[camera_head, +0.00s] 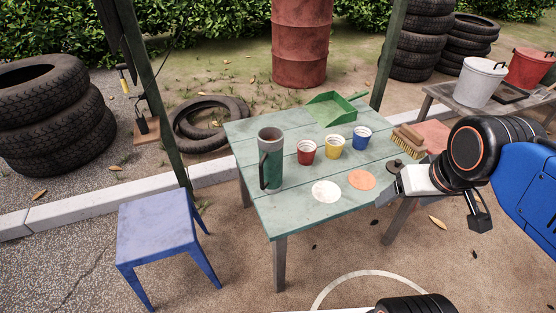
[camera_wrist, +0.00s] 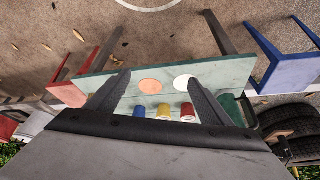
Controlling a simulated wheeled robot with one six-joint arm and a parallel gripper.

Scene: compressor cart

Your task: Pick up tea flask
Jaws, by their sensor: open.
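The tea flask (camera_head: 271,172) stands upright on the left part of the green plank table (camera_head: 260,207). It is a tall cylinder, green below and grey-brown above, with a dark handle on its left side. In the wrist view a green piece of it (camera_wrist: 231,107) shows beyond the right finger, partly hidden by that finger. My gripper (camera_head: 386,193) is at the table's right edge, well apart from the flask. In the wrist view my gripper (camera_wrist: 158,75) has its two fingers spread, with nothing held between them.
Red (camera_head: 307,153), yellow (camera_head: 333,143) and blue (camera_head: 362,139) cups stand right of the flask. A white disc (camera_head: 326,192) and an orange disc (camera_head: 361,180) lie in front. A green dustpan (camera_head: 331,109) is behind; a brush (camera_head: 408,142) lies right. A blue stool (camera_head: 155,228) stands left.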

